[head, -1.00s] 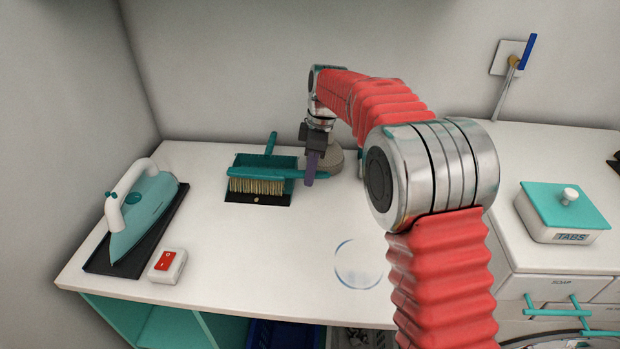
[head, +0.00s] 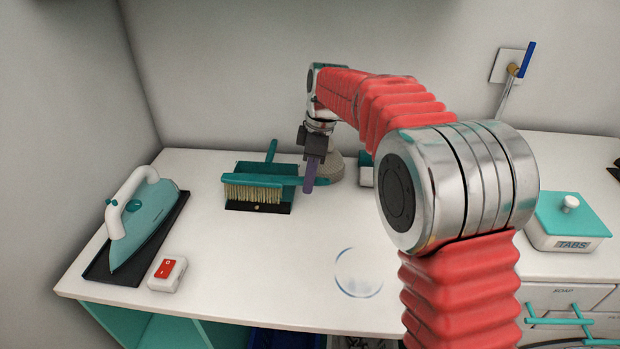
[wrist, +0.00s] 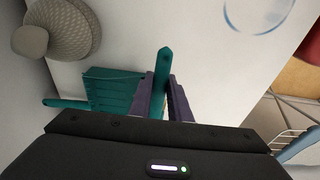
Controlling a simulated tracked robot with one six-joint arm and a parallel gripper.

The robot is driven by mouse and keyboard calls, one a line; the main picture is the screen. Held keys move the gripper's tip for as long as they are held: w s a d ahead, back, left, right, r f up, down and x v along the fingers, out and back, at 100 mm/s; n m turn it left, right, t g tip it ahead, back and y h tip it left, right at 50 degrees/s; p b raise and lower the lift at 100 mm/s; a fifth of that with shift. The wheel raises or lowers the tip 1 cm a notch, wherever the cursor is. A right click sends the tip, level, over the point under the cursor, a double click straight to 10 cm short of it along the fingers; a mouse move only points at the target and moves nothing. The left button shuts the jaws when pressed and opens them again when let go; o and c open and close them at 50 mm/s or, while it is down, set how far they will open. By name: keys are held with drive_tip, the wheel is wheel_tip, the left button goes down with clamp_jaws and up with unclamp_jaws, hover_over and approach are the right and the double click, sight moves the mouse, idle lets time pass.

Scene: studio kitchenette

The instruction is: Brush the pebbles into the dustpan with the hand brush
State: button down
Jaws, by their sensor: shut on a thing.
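My gripper (head: 309,180) is shut on the handle of the hand brush (head: 262,181), near the back of the white counter. The brush has a teal body and tan bristles, which hang down over the front part of the dustpan. The dustpan (head: 245,168) is teal with a dark front edge, and its handle points to the back wall. I cannot tell whether the bristles touch it. In the wrist view the brush handle (wrist: 163,60) sits between my purple fingers, with part of the dustpan (wrist: 112,84) to its left. I can make out no pebbles.
An iron (head: 143,222) on a dark pad and a red switch box (head: 167,274) stand at the left. A beige textured round thing (wrist: 66,28) stands behind my gripper. A clear ring (head: 358,272) lies on the front counter, which is otherwise mostly free.

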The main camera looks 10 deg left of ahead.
drive_tip(key=shift+s+r, duration=0.6)
drive_tip(key=shift+s, duration=0.3)
drive_tip(key=shift+s+r, duration=0.6)
drive_tip(key=shift+s, duration=0.25)
drive_tip(key=shift+s+a+f, duration=0.1)
drive_tip(key=shift+f, duration=0.5)
